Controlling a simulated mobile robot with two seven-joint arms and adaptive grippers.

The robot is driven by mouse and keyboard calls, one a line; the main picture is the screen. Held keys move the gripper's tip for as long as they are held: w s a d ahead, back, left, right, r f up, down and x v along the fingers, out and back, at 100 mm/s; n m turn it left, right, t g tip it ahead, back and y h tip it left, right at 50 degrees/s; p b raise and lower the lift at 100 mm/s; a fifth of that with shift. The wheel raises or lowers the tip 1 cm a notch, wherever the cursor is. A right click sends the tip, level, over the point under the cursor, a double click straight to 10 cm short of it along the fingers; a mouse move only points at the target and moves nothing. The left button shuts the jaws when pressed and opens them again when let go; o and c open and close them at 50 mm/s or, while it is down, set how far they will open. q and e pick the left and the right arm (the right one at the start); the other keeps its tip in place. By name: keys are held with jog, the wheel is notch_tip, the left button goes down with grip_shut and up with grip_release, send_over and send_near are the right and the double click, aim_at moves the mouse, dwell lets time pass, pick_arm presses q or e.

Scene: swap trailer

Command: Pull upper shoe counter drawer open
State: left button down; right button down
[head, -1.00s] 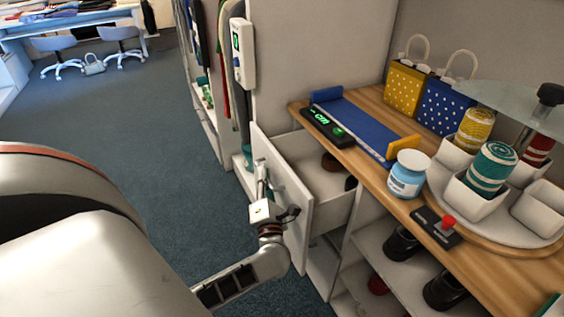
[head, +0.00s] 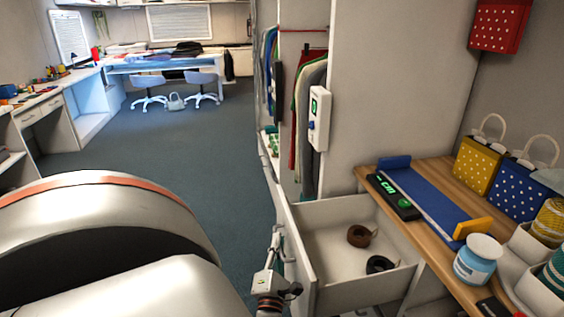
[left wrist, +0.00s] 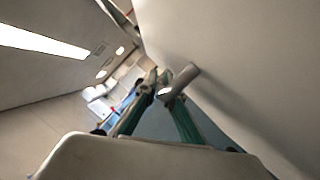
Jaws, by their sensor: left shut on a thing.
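The upper shoe counter drawer (head: 335,218) stands pulled out of the wooden-topped counter. Its inside shows, with a brown ring-shaped item (head: 359,236) and a black one (head: 380,264) on its floor. My left gripper (head: 277,240) is at the outer face of the drawer front (head: 301,262). In the left wrist view the fingers (left wrist: 163,88) are closed around the pale drawer handle (left wrist: 181,82), beside the smooth drawer front (left wrist: 235,60). My right gripper is not in view.
Clothes (head: 306,125) hang beyond a partition. Open blue floor (head: 215,135) lies left of the drawer.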

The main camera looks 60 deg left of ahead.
pick_arm(q)
jog(key=shift+d, duration=0.1)
jog(key=c, duration=2.4)
grip_release()
jog(key=shift+c, duration=0.2)
jog(key=v, duration=1.2)
